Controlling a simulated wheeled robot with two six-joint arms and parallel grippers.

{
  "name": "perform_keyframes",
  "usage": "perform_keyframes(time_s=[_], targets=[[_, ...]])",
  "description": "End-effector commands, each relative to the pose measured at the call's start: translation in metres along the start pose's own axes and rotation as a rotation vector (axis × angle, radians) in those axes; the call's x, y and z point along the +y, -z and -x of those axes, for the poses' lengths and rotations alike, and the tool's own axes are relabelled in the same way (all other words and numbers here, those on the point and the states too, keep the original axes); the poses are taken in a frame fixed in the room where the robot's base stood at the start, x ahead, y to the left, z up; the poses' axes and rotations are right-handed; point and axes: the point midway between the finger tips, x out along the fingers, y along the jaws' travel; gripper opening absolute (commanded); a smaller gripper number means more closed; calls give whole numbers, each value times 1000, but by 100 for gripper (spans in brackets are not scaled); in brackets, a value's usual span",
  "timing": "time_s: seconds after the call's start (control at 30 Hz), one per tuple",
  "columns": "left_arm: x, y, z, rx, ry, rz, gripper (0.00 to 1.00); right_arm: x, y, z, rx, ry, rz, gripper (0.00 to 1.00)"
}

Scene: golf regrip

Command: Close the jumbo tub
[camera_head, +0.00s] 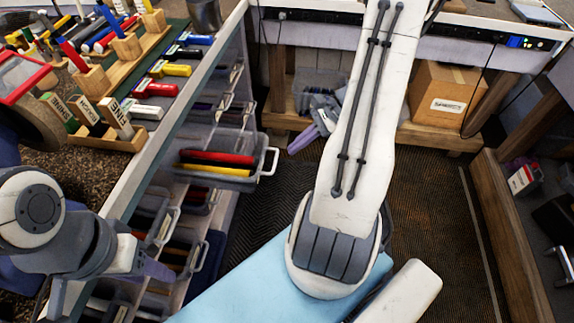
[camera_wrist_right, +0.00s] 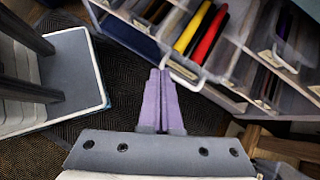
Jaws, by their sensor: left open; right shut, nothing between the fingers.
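A clear tub (camera_head: 225,180) with red and yellow grips in it sticks out of the shelf rack, further than the tubs around it. Its pale front handle (camera_head: 270,161) faces right. In the right wrist view the tub's front edge (camera_wrist_right: 184,72) lies just beyond my fingertips. My right gripper (camera_head: 300,143), with purple fingers, is shut and empty, just right of the handle; it also shows in the right wrist view (camera_wrist_right: 160,75). I cannot tell whether it touches the tub. My left gripper (camera_head: 157,270) is open at the lower left, beside the lower tubs. I cannot read the tub's label.
Other tubs (camera_head: 160,235) with handles fill the rack below and above. The bench top (camera_head: 85,165) above carries grips and wooden stands. A cardboard box (camera_head: 445,95) stands on a low shelf at the back right. The dark floor mat is clear between.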

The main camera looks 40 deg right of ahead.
Motion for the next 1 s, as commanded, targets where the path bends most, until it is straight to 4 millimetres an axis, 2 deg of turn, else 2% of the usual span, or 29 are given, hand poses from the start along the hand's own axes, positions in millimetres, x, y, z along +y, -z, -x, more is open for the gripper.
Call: perform_keyframes(time_s=[0.03, 0.1, 0.2, 0.3, 0.47, 0.9, 1.0], targets=[[-1, 0, -10, 0, 0, 0, 50, 3, 31, 4, -22, 69, -104, 0], [-1, -1, -14, 0, 0, 0, 50, 7, 58, 12, -48, 146, -212, 0], [-1, -1, -18, 0, 0, 0, 50, 12, 85, 21, -73, 226, -317, 0], [-1, -1, -19, 0, 0, 0, 50, 15, 99, 26, -88, 269, -373, 0], [-1, -1, -20, 0, 0, 0, 50, 13, 103, 17, -95, 282, -390, 0], [-2, -1, -26, 0, 0, 0, 50, -11, 99, -70, -93, 275, -387, 0], [-2, -1, -22, 0, 0, 0, 50, -20, 85, -76, -91, 276, -382, 0]])
